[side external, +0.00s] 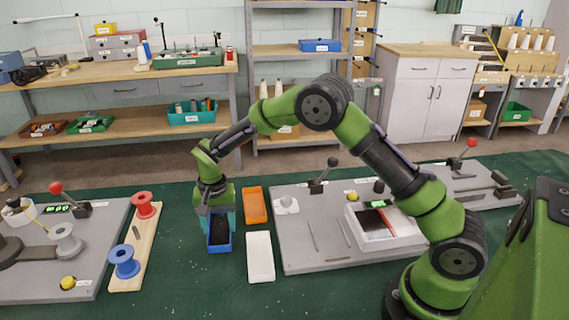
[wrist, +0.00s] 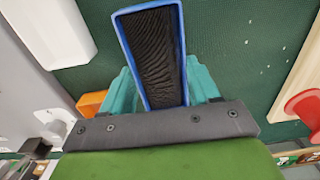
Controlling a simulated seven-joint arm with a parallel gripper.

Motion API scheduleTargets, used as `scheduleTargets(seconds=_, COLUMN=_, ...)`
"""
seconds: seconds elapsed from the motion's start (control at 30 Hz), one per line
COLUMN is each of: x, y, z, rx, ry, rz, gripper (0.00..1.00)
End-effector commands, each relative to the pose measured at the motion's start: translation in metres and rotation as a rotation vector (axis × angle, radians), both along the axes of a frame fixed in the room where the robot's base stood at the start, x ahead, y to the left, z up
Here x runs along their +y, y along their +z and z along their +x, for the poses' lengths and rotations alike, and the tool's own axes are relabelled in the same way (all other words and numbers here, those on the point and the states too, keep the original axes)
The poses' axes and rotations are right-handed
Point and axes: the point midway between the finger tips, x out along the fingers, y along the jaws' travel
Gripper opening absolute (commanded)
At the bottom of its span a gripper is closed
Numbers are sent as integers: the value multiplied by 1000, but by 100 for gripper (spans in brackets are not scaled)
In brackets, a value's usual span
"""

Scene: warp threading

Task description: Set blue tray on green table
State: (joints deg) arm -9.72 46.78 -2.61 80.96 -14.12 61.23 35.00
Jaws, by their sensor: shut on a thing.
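The blue tray (side external: 219,246) is a narrow open box with a dark ribbed lining. In the wrist view the blue tray (wrist: 125,40) points away from my gripper, between its teal fingers. My gripper (side external: 218,215) points down and is shut on the tray's near end; in the wrist view its fingers (wrist: 160,88) sit on both sides of the tray. The green table (side external: 190,290) lies beneath the tray. I cannot tell whether the tray touches the table or hangs just above it.
An orange tray (side external: 255,205) and a white tray (side external: 260,257) lie just right of the blue tray. A wooden board (side external: 133,250) with red and blue spools stands to the left. A grey plate (side external: 310,262) with a white box lies further right. The front of the table is clear.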

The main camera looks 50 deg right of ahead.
Motion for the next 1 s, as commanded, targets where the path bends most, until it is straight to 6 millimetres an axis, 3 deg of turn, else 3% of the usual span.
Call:
scheduleTargets(seconds=0.27, x=0, y=-2, z=1, rx=-2, ry=0, rz=1, gripper=15)
scheduleTargets(seconds=0.3, x=0, y=-2, z=0, rx=-1, ry=-1, rz=1, gripper=65)
scheduleTargets(seconds=0.43, x=0, y=-2, z=0, rx=-1, ry=-1, rz=1, gripper=85)
scheduleTargets(seconds=0.77, x=0, y=1, z=0, rx=-2, ry=-1, rz=1, gripper=86)
scheduleTargets(seconds=1.0, x=0, y=37, z=1, rx=-6, ry=-1, rz=1, gripper=86)
